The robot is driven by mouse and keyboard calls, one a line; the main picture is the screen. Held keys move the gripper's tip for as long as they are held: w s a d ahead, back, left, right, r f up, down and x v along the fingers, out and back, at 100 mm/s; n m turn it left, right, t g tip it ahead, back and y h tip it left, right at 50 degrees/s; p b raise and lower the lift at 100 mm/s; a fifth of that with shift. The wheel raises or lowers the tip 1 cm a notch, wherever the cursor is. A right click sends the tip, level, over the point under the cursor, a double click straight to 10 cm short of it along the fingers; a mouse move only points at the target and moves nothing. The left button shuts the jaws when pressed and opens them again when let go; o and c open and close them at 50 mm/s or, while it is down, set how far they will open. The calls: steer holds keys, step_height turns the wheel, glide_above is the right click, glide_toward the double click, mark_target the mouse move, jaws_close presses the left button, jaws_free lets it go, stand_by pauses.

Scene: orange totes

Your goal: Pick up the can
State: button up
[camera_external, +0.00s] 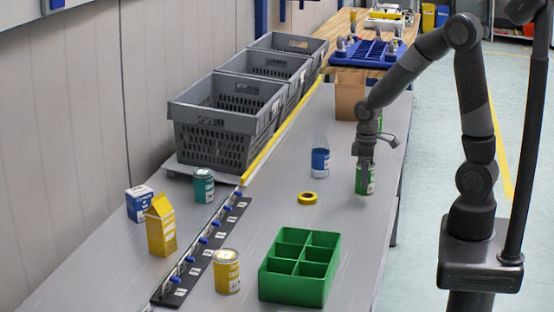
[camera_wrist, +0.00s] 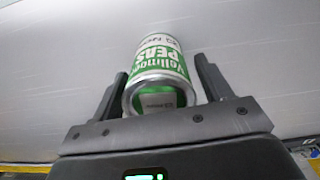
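A green and white can (camera_external: 365,180) stands upright on the grey table, right of the middle in the external view. In the wrist view the can (camera_wrist: 160,62), lettered "PEAS", is between my two fingers with its lid end towards the camera. My gripper (camera_external: 364,160) points down over the can with a finger on either side of it. The fingers look open, with narrow gaps beside the can. The finger contact is too small to see in the external view.
A clear bottle with a blue label (camera_external: 320,160) and a yellow tape roll (camera_external: 307,198) are left of the can. A brown box (camera_external: 349,95) is behind it. A green divided crate (camera_external: 297,290) is in front. Grey crates (camera_external: 215,139) line the left.

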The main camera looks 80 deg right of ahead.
steer(key=c, duration=1)
steer(key=shift+c, duration=0.3)
steer(key=shift+r, duration=0.15)
